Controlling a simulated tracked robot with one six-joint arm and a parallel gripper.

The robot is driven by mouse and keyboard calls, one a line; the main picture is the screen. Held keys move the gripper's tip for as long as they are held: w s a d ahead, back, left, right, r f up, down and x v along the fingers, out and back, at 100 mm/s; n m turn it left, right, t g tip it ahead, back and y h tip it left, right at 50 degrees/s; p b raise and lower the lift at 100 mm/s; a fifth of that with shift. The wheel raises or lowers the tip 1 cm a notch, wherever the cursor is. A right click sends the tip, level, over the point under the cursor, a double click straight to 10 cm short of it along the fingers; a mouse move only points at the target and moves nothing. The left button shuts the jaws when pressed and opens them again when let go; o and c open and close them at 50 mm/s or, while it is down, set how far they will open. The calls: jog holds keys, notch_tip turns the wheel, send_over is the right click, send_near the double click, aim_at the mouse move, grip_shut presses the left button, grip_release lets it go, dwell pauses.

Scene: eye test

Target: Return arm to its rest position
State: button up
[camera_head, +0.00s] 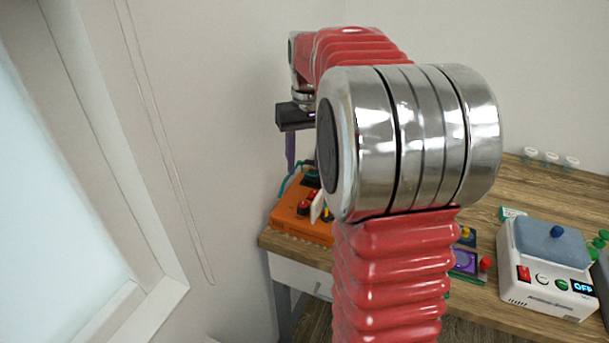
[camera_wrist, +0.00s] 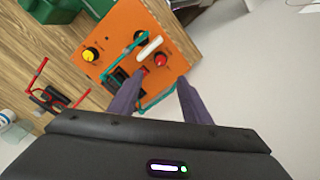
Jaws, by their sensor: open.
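My arm, red and ribbed with a large silver joint, fills the middle of the head view. My gripper (camera_head: 290,170) hangs from its far end, pointing down above the orange box (camera_head: 287,222); the arm hides part of that box. In the wrist view my gripper (camera_wrist: 160,76) is open, with its two dark purple fingers apart and nothing held between them. I cannot tell whether the fingers touch the cable.
The wooden table (camera_head: 480,290) runs along the wall. A white device with a blue-grey top (camera_head: 548,243) stands at right, with small white cups (camera_head: 550,158) behind. The wrist view shows a green object (camera_wrist: 50,10) and red-handled tool (camera_wrist: 42,72). A wall and window are at left.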

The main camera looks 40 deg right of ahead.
jog(key=shift+r, duration=0.6)
jog(key=s+a+f+n+t, duration=0.1)
jog(key=s+a+t, duration=0.1)
jog(key=s+a, duration=0.6)
jog(key=s+a+f+n+t, duration=0.2)
jog(key=s+a, duration=0.7)
jog(key=a, duration=0.6)
jog(key=shift+s+a+n+t, duration=0.2)
jog(key=shift+s+n+t, duration=0.1)
jog(key=shift+t, duration=0.4)
jog(key=shift+d, duration=0.1)
